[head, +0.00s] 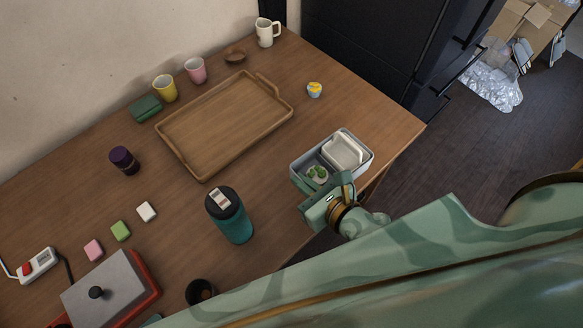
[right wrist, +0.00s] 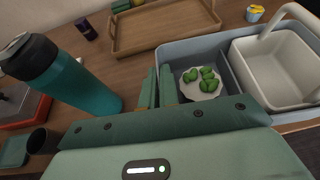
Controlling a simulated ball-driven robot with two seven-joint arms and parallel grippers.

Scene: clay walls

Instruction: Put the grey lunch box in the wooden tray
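The grey lunch box (head: 300,175) is open at the right front of the table, near its edge. It holds a white inner container with a handle (head: 343,151) and a small white dish with green pieces (head: 317,173); these also show in the right wrist view. My right gripper (right wrist: 158,88) is at the box's near left wall, one finger on each side, with the thin wall filling the narrow gap. The wooden tray (head: 222,126) lies empty at the table's middle back, left of the box. My left gripper is not in view.
A teal bottle (head: 230,215) stands between the box and the table's front left part. Yellow (head: 165,88) and pink (head: 195,70) cups and a green case (head: 145,108) line the tray's far side.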

